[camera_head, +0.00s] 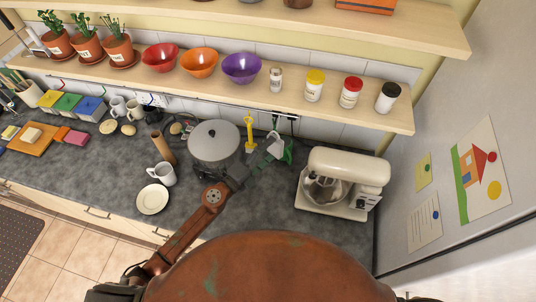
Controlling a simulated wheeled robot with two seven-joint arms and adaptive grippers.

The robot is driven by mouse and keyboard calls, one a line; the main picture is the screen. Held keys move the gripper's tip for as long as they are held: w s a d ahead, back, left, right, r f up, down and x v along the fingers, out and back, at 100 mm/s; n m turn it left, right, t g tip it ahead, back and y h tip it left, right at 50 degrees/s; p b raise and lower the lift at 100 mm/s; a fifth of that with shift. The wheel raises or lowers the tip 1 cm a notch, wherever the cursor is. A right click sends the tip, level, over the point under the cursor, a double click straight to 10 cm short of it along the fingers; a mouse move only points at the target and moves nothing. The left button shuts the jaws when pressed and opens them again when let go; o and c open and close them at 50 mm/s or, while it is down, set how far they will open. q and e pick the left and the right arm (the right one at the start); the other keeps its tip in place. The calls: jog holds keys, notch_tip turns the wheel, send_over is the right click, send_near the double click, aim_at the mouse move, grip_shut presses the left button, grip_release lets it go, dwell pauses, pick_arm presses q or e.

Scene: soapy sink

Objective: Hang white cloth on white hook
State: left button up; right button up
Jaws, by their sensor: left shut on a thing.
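My left gripper (264,154) reaches over the counter, just right of the big grey pot, close to the back wall. It is shut on a small pale thing, which I take to be the white cloth (275,147); at this size its edges are hard to make out. A yellow thing (249,130) hangs on the wall just left of it, and a green thing (288,152) is just right of it. The white hook cannot be made out clearly against the pale tiles. My right gripper is not in view.
The lidded pot (214,143) stands beside my left forearm. A white stand mixer (343,182) is to the right. A mug (163,174) and plate (152,199) are to the left. A shelf (210,91) with bowls and jars overhangs the wall. Counter is free before the mixer.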

pick_arm(q)
jog(key=w+d+f+b, duration=0.1)
jog(key=w+b, duration=0.1)
jog(key=w, duration=0.3)
jog(key=shift+w+f, duration=0.15)
jog(key=shift+w, duration=0.25)
dwell(0.3)
jog(key=shift+d, duration=0.1)
dwell(0.5)
jog(key=o, duration=1.3)
jog(key=v, duration=1.2)
